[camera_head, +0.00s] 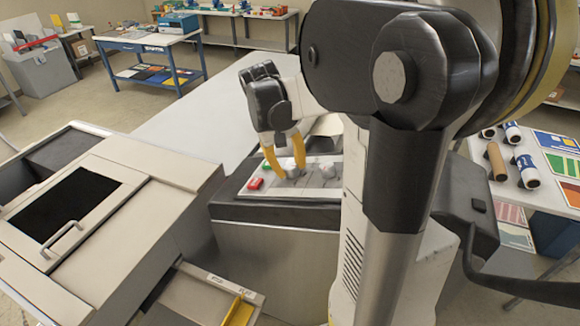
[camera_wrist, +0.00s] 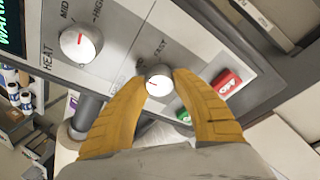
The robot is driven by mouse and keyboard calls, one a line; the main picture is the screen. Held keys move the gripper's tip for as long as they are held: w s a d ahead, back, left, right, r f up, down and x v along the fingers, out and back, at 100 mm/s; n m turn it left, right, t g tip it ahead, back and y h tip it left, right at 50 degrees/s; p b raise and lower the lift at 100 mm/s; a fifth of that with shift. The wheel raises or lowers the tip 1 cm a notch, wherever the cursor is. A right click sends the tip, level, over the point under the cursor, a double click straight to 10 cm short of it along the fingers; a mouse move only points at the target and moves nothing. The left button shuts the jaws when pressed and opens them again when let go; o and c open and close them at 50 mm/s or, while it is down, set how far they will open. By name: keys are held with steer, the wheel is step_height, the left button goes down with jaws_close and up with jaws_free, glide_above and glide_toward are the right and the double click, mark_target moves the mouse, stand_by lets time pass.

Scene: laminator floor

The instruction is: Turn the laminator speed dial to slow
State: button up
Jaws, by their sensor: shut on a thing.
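The laminator's grey control panel (camera_head: 318,181) stands below my gripper in the head view. In the wrist view my gripper (camera_wrist: 160,84) has its two yellow fingers around the white speed dial (camera_wrist: 157,81), one on each side. A second white dial (camera_wrist: 80,43), marked HEAT with MID and HIGH, sits to the left in the wrist view.
A lit display (camera_wrist: 12,25) is at the upper left. A large beige machine (camera_head: 95,215) stands left of the panel in the head view.

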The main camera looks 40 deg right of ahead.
steer(key=n, duration=0.3)
steer(key=n+y+b, duration=0.1)
steer(key=n, duration=0.2)
steer(key=shift+f+y, duration=0.1)
steer(key=shift+y, duration=0.2)
steer(key=shift+n+y+b, duration=0.6)
steer(key=shift+n+b, duration=0.05)
steer(key=shift+n, duration=1.85)
steer(key=o, duration=1.2)
steer(key=r, duration=0.4)
steer(key=w+r, duration=0.1)
steer(key=r, duration=0.7)
steer(key=shift+w, duration=0.3)
